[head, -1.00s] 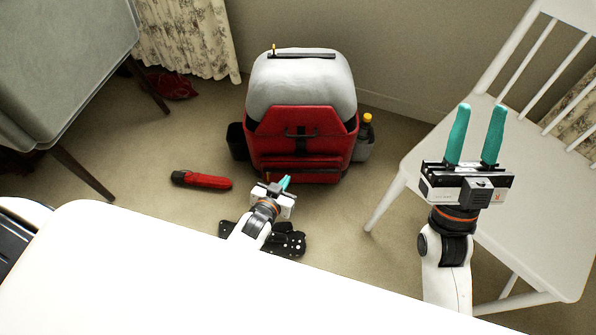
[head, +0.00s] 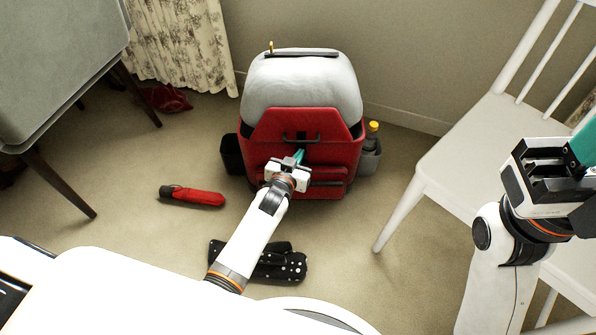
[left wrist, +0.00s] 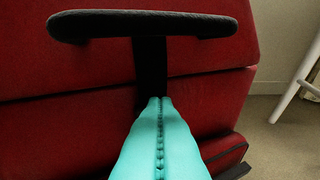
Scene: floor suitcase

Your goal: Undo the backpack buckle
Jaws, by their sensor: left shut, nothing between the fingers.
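The backpack (head: 335,125) stands upright against the wall, with a red front and a grey top. A black bar (head: 299,136) crosses its red flap, and a black strap runs down below it. In the left wrist view the bar (left wrist: 145,24) and the strap (left wrist: 150,65) form a T. My left gripper (head: 299,156) is shut and empty. Its teal fingertips (left wrist: 160,101) are pressed together just below the bar, in front of the strap; I cannot tell whether they touch it. No buckle clasp is clearly visible. My right gripper (head: 580,150) is at the right edge, its fingers mostly cut off.
A red umbrella-like item (head: 192,195) and a black item with light dots (head: 270,262) lie on the carpet. A white chair (head: 455,150) stands right, a grey table or chair (head: 60,60) left. A yellow-capped bottle (head: 372,135) sits in the backpack's right side pocket.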

